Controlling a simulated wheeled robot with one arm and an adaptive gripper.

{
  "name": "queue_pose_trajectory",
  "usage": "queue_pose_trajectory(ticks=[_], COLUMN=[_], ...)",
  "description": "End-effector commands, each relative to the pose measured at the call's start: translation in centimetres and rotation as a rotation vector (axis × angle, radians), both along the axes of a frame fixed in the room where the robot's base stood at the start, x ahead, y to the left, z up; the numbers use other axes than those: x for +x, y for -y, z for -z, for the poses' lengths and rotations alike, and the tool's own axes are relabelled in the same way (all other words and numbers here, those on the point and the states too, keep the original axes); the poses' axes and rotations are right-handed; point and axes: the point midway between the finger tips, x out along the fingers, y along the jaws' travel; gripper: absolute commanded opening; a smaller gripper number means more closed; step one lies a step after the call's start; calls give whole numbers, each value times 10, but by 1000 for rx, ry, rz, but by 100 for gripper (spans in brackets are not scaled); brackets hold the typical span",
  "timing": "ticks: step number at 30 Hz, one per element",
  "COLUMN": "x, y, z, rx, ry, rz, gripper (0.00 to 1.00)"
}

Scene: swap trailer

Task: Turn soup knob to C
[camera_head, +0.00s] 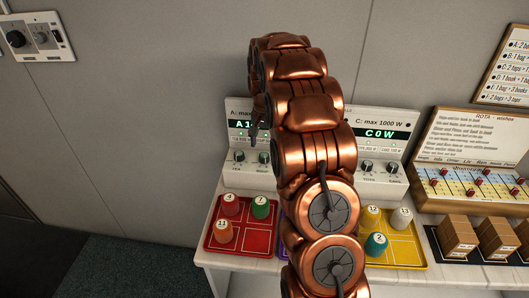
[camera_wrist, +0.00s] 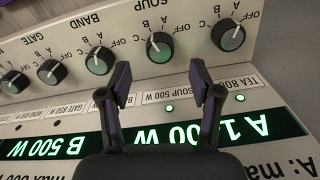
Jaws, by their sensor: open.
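The soup knob (camera_wrist: 160,47) is a round dark knob with a pale green face on the white panel in the wrist view. The picture is upside down there, and the SOUP label is at the top edge. OFF, A, B and C stand around the knob. Its pointer seems to lean up and left, but I cannot tell the exact letter. My gripper (camera_wrist: 160,82) is open and empty. Its two fingertips lie short of the knob in the picture, one to each side, with no visible contact. In the head view my arm hides the middle of the panel.
Neighbouring knobs are TEA (camera_wrist: 228,36) at right and BAND (camera_wrist: 100,60) at left. Green displays (camera_wrist: 155,138) read watts for A and B. In the head view, a red tray (camera_head: 243,251) and yellow tray (camera_head: 414,258) with numbered pegs stand in front of the panel.

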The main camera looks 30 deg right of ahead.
Motion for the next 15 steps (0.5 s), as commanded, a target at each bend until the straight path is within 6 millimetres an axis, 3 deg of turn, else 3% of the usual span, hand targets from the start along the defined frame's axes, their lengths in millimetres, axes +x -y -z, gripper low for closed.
queue_pose_trajectory(ticks=[9, 15], x=[0, -1], y=[0, -1], z=[40, 51], rx=[0, 1], ry=[-1, -3], rz=[-1, -1], gripper=[64, 64])
